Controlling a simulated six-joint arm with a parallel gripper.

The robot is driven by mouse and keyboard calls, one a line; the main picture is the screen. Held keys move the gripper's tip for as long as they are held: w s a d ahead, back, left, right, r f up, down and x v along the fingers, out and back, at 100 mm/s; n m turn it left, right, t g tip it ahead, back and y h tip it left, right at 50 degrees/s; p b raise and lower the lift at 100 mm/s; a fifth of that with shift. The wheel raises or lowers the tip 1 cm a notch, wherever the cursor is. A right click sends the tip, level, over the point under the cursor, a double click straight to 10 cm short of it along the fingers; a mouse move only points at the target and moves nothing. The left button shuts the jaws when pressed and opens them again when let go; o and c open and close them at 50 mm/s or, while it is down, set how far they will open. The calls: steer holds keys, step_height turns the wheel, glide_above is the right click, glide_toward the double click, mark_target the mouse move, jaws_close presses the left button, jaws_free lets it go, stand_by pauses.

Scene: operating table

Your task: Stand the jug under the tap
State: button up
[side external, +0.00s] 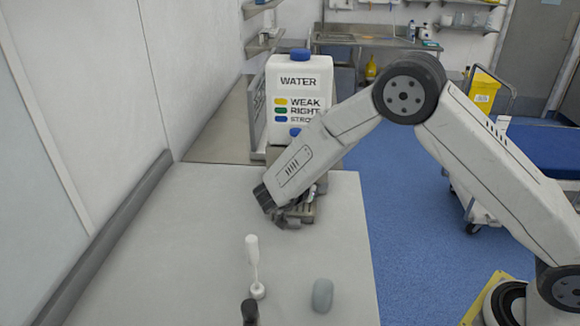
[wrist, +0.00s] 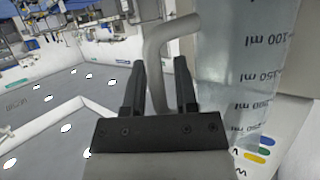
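The clear jug (wrist: 235,75), with ml marks, fills the right of the wrist view. Its grey handle (wrist: 155,55) runs between the two dark fingers of my gripper (wrist: 161,85). I cannot tell whether the fingers press on the handle or stand just clear of it. My arm hides the jug and most of the tap there; a blue part (side external: 295,132) shows at the tank's foot.
A white upright tool (side external: 253,265), a grey rounded block (side external: 322,295) and a dark cylinder (side external: 249,311) stand or lie on the near table (side external: 180,260). A wall with a dark rail bounds the left. The table's left part is clear.

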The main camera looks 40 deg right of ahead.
steer(key=shift+o, duration=0.4)
steer(key=shift+r, duration=0.15)
steer(key=shift+a+r, duration=0.1)
steer(key=shift+a, duration=0.1)
steer(key=v, duration=1.1)
steer(key=shift+a+r, duration=0.2)
steer(key=shift+a, duration=0.05)
